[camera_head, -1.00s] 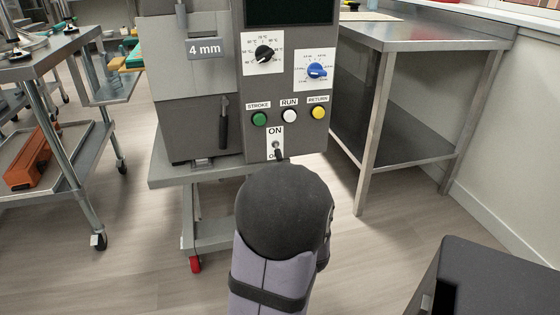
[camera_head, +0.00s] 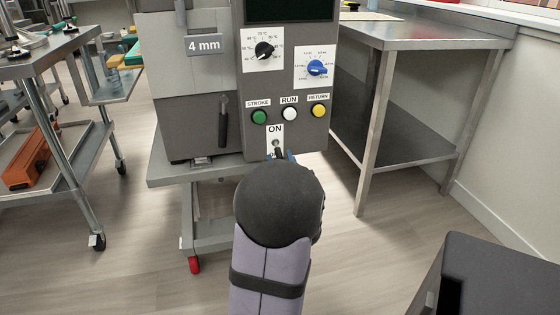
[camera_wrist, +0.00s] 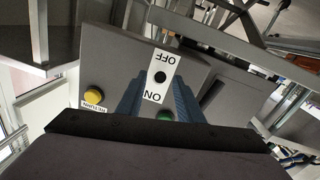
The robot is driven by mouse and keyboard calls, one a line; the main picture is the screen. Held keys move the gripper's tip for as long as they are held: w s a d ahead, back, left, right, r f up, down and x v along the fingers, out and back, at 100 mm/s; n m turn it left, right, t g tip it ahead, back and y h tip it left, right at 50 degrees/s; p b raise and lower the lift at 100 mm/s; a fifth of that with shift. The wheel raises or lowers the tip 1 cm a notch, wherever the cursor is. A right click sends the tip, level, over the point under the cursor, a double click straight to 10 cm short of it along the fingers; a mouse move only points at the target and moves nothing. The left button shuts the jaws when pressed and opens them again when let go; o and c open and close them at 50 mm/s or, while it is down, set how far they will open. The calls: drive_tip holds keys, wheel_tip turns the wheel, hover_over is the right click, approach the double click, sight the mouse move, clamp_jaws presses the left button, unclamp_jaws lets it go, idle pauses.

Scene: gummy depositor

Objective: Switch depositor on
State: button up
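The depositor (camera_head: 186,120) is a grey machine on a wheeled stand, with a control panel facing me. Its toggle switch (camera_head: 276,145) sits on a white ON/OFF plate low on the panel. The lever seems to point down towards OFF, which my arm hides in the head view. In the wrist view the plate (camera_wrist: 154,94) appears upside down, with the dark switch (camera_wrist: 160,77) in it. My gripper (camera_wrist: 159,84) has two blue fingers apart, one on each side of the plate, with nothing held. I cannot tell whether they touch the panel.
Above the switch are a green STROKE button (camera_head: 259,117), a white RUN button (camera_head: 290,114) and a yellow RETURN button (camera_head: 318,111). Higher are a black dial (camera_head: 264,50) and a blue dial (camera_head: 317,68). A steel table (camera_head: 420,38) stands right of the depositor.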

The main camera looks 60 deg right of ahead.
drive_tip(key=shift+w+d, duration=0.45)
drive_tip(key=shift+d, duration=0.15)
drive_tip(key=shift+c, duration=0.6)
clamp_jaws()
